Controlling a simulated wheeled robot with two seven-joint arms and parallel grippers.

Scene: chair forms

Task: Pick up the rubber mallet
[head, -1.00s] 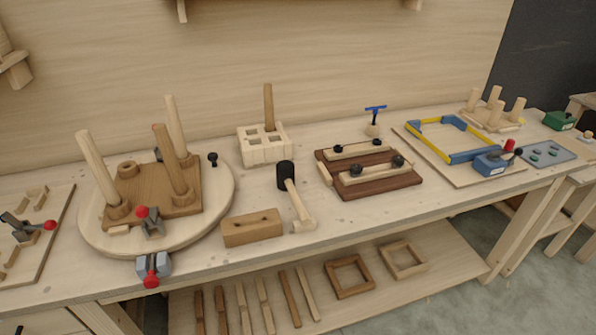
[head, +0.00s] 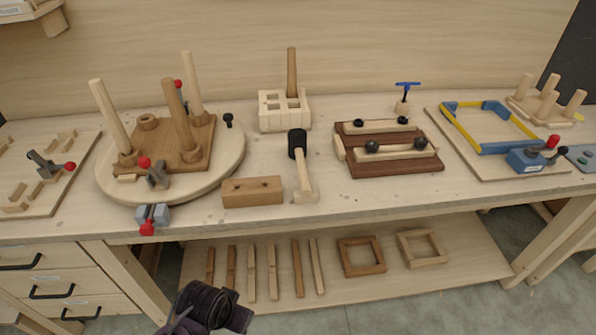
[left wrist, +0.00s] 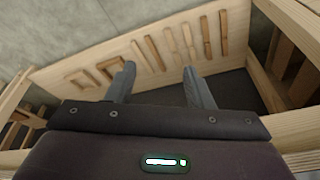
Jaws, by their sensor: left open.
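The rubber mallet lies on the bench near the middle, with a black cylindrical head (head: 297,143) and a pale wooden handle (head: 303,175) running toward the front edge. The handle's near end meets a pale wooden block (head: 306,196); I cannot tell whether they are joined. My left arm's dark end shows at the bottom of the head view, in front of the bench and well short of the mallet. In the left wrist view my left gripper (left wrist: 159,70) is open, its two grey fingers apart with nothing between them. The mallet is not in that view.
A round board (head: 222,178) with upright pegs and red-knobbed clamps is left of the mallet. A wooden block (head: 252,192) lies beside the handle, a slotted pale block (head: 272,122) stands behind, and a dark jig (head: 413,162) is right. The lower shelf (head: 455,276) holds slats and frames.

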